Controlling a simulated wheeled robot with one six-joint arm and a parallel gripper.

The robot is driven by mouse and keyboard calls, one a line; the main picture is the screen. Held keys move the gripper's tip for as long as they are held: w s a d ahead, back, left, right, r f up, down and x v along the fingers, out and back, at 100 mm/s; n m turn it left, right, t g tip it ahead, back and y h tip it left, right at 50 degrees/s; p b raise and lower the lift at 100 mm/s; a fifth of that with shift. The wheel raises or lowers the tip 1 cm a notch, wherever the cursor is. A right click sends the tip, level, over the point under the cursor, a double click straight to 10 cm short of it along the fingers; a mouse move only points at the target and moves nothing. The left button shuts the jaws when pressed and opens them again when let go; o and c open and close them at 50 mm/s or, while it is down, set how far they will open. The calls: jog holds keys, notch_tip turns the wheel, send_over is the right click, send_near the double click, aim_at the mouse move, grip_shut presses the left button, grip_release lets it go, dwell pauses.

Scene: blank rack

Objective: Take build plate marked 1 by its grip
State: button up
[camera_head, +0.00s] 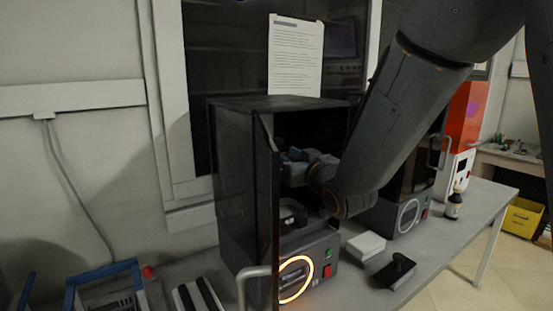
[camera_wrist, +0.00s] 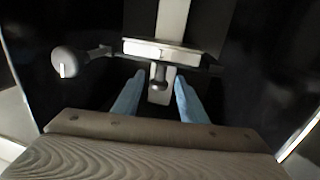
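The black machine cabinet (camera_head: 240,185) stands on the bench with its door open. My arm reaches into it, and my gripper (camera_head: 292,166) is inside its upper part. In the wrist view my gripper (camera_wrist: 158,98) has two blue fingers spread apart. A small grey grip (camera_wrist: 159,80) shows between them, below a pale horizontal block (camera_wrist: 160,50) on a vertical rail. The fingers stand on either side of the grip, and I see no clear contact. A dark piece with a handle (camera_head: 292,215) sits lower in the cabinet. No number 1 is readable on any plate.
A round knob (camera_wrist: 67,62) sticks out left of the grip. The open door (camera_head: 266,215) is close to my arm's left. On the bench are a white box (camera_head: 366,245), a dark plate with a handle (camera_head: 395,271), a bottle (camera_head: 454,205) and a second machine (camera_head: 400,205).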

jog(key=shift+p+x, duration=0.6)
jog(key=shift+x, duration=1.2)
jog(key=shift+c, duration=0.3)
jog(key=shift+s, duration=0.1)
grip_shut()
